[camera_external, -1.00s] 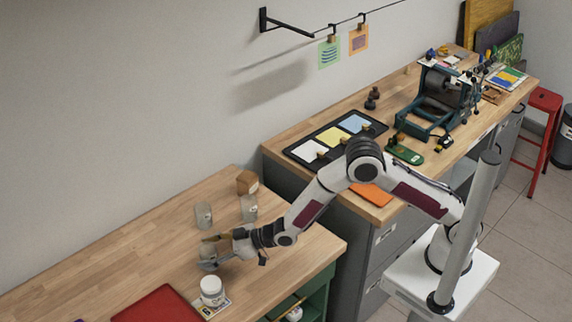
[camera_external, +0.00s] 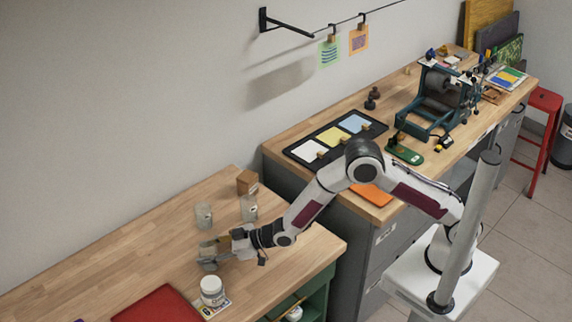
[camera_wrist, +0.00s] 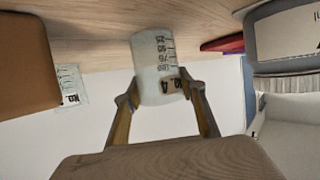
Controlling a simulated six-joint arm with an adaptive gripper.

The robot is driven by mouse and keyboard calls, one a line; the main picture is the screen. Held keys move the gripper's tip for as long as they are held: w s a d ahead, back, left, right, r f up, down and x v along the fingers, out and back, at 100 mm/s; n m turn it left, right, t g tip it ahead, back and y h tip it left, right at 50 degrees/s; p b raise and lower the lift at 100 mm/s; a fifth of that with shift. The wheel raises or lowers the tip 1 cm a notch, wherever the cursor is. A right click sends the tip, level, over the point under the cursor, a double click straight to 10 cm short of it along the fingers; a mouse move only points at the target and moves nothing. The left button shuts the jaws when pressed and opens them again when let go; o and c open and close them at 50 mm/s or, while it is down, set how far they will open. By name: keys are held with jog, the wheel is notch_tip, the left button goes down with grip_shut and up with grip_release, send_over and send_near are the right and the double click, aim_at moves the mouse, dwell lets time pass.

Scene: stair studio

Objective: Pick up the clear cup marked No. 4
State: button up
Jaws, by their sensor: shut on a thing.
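The clear cup marked No. 4 (camera_wrist: 156,68) is between my two fingers in the wrist view, with dark scale marks and a label reading 4 facing the camera. My gripper (camera_wrist: 160,92) is shut on it, one finger on each side. In the external view my gripper (camera_external: 212,252) is low over the near wooden bench; the held cup (camera_external: 208,265) shows only in part there, and I cannot tell whether it touches the bench. Two other clear cups stand behind, one at the left (camera_external: 203,215) and one at the right (camera_external: 249,208).
A white lidded jar (camera_external: 212,290) stands on a card in front of my gripper. A red mat (camera_external: 158,305) lies at the bench's front left. A brown block (camera_external: 246,182) is behind the right cup. The bench's left part is clear.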

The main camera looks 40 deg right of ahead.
notch_tip(320, 180, up, 10)
dwell(0.9)
